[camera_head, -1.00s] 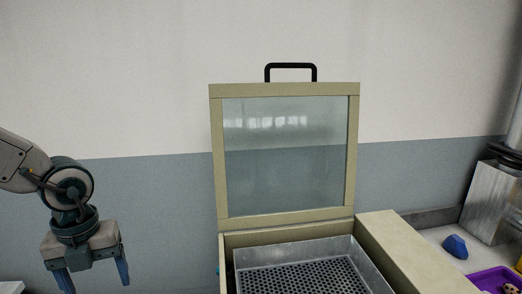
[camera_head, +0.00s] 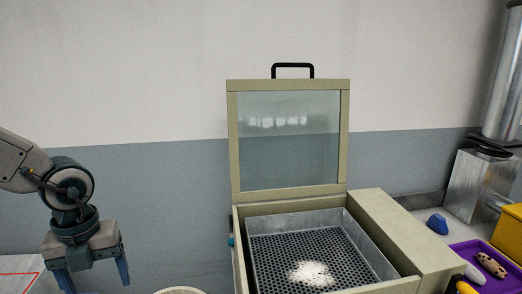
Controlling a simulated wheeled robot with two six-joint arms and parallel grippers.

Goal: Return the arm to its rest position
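My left gripper (camera_head: 94,276) hangs at the lower left, fingers pointing down and spread apart, with nothing seen between them. Its arm comes in from the left edge. It is well to the left of the cream box (camera_head: 408,238) and touches nothing that I can see. My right gripper is not in view.
The box's glass-paned lid (camera_head: 289,142) stands open, black handle (camera_head: 293,66) on top. A white clump (camera_head: 312,273) lies on the perforated metal tray (camera_head: 281,246) inside. To the right are a blue lump (camera_head: 437,223), a purple tray (camera_head: 466,249) and a yellow container (camera_head: 508,232).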

